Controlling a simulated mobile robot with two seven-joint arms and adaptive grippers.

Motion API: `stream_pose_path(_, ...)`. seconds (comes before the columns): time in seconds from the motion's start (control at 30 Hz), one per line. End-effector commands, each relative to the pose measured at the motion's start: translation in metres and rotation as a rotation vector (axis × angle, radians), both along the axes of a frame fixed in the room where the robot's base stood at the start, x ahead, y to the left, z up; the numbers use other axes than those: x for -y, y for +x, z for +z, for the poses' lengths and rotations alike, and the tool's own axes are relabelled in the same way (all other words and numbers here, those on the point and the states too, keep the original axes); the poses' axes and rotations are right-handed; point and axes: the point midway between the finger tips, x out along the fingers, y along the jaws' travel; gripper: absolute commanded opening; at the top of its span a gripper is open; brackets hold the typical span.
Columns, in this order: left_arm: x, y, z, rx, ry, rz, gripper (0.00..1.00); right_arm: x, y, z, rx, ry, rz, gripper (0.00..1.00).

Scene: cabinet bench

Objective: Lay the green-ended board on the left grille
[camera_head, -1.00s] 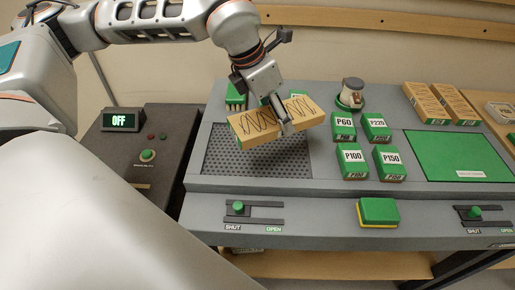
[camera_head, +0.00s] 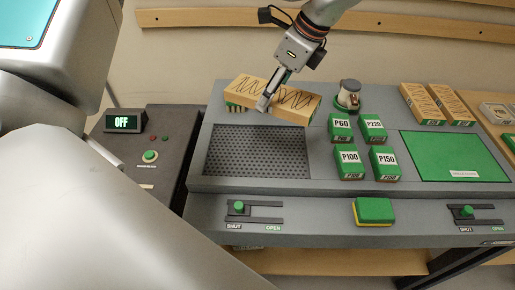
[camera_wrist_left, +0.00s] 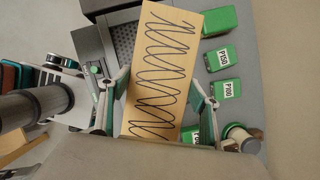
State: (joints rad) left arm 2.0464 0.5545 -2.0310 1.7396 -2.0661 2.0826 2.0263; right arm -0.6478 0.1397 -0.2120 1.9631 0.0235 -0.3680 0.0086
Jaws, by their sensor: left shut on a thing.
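The scribbled wooden board (camera_head: 298,102) is held in the air by my left gripper (camera_head: 266,101), which is shut across its middle. It is tilted, its right end lower in the head view, and appears behind the left grille. In the left wrist view the board (camera_wrist_left: 160,75) fills the space between my two fingers, its wavy dark lines facing the camera. No green end clearly shows on it now. The left grille (camera_head: 257,153) is a dark perforated plate, bare. Part of it shows beyond the board in the left wrist view (camera_wrist_left: 124,40). My right gripper is not in view.
Green blocks marked P60 (camera_head: 340,128), P220, P100 and P150 stand right of the grille. A green mat (camera_head: 453,156) and two boards (camera_head: 437,103) are at right.

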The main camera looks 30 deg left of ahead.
Motion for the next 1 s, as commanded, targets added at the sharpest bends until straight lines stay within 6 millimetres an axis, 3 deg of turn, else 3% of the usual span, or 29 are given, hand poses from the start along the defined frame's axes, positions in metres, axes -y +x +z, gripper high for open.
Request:
stream_pose_path(0.1, -0.004, 0.004, 0.008, 0.002, -0.001, 0.24, 0.32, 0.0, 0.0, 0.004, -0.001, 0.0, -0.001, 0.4)
stream_pose_path(0.2, -0.006, 0.005, 0.011, 0.002, -0.002, 0.367, 0.32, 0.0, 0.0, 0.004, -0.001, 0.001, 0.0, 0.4)
stream_pose_path(0.37, -0.007, 0.005, 0.003, -0.002, -0.001, 0.445, 0.32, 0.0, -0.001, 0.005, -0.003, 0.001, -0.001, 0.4)
stream_pose_path(0.8, -0.007, 0.004, -0.099, -0.005, -0.001, 0.444, 0.32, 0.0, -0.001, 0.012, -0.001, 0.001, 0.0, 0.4)
stream_pose_path(1.0, -0.007, 0.005, -0.135, -0.001, -0.001, 0.444, 0.32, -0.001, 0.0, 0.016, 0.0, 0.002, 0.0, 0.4)
